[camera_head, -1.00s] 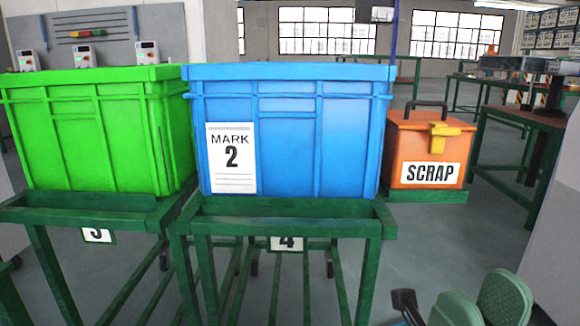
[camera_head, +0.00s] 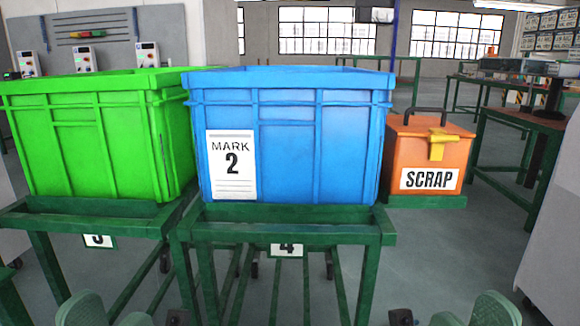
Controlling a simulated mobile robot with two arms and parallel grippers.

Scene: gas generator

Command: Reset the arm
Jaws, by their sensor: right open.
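My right gripper (camera_head: 468,315) shows only as green rounded parts at the bottom right edge, cut off by the frame. It is open, with nothing seen in it. My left gripper (camera_head: 110,317) shows as similar green parts at the bottom left edge. Too little of it shows to tell its jaws. Both are low, in front of the carts and apart from the bins.
A blue bin (camera_head: 340,150) marked "MARK 2" sits on a green cart (camera_head: 290,230) in the middle. A green bin (camera_head: 75,150) sits on another cart at the left. An orange SCRAP box (camera_head: 400,150) stands to the right. Floor (camera_head: 440,250) is clear at the right.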

